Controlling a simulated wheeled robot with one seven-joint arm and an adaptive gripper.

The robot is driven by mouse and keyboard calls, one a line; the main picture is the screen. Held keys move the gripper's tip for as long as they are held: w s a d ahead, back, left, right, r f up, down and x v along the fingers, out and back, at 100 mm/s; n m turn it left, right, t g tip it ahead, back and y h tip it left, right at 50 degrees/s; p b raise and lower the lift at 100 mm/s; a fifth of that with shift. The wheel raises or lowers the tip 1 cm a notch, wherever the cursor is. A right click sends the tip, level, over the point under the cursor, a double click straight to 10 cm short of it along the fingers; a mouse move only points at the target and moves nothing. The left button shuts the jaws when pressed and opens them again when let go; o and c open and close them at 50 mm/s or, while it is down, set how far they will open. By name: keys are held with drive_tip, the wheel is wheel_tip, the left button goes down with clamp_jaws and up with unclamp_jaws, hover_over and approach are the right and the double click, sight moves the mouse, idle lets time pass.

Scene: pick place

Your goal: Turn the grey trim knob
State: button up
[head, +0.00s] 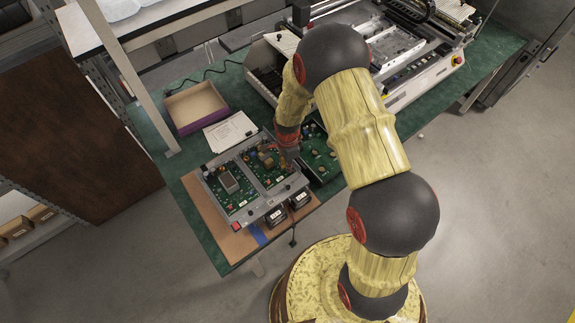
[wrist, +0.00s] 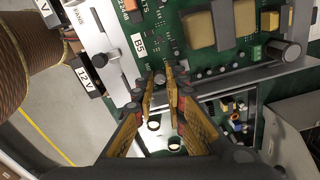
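A small grey round piece (wrist: 159,78), probably the trim knob, stands by the edge of a green circuit board (wrist: 165,25) in the wrist view. My gripper (wrist: 161,82) has its yellow fingers close on either side of it, with a narrow gap between the tips. I cannot tell whether they touch it. In the head view my gripper (head: 289,160) reaches down at the right side of the grey metal frame (head: 243,217) that holds the boards. There the knob is too small or hidden to make out.
Two dark boxes (head: 276,216) sit at the frame's front edge. An empty carton (head: 196,107) and paper (head: 230,131) lie behind. A large machine (head: 400,55) fills the back right.

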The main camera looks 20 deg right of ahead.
clamp_jaws()
